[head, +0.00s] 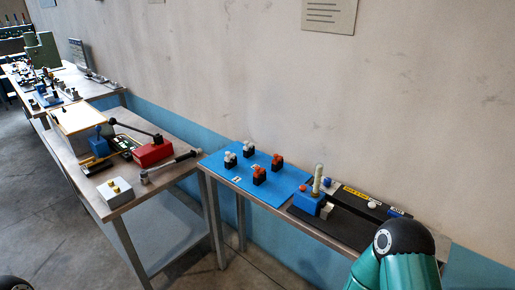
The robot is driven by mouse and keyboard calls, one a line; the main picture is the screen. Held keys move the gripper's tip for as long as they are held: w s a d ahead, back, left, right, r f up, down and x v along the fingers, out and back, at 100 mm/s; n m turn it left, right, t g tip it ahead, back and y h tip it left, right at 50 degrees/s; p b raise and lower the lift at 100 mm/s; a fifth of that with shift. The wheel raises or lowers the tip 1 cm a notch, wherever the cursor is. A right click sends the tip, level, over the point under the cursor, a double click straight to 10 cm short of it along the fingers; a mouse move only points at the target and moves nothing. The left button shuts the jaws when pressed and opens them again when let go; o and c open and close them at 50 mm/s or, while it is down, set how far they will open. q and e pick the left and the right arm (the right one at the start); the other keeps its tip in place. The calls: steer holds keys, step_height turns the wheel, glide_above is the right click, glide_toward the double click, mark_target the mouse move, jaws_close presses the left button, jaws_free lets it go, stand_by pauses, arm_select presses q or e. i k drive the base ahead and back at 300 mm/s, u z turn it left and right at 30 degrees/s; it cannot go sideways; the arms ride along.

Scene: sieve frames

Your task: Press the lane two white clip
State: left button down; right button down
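A blue board (222,174) lies on the right-hand table. Two white clips on dark blocks stand on it, a nearer-left white clip (230,158) and a farther-right white clip (247,148). Two orange clips stand to their right, one orange clip (278,159) behind and another orange clip (259,173) in front. Small white labels on the board are too small to read, so I cannot tell which lane is which. Neither gripper shows. A teal link of my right arm is at the bottom right, well apart from the clips.
Right of the board are a blue block with a pale upright post (317,180) and a long black unit (360,202). The left table holds a red box (153,152) with a lever, a torque-type tool (170,166) and a white box (115,192). A wall stands behind.

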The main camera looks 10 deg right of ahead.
mark_target(249, 145)
steer(key=z, duration=0.1)
steer(key=i, duration=1)
steer(key=u, duration=0.1)
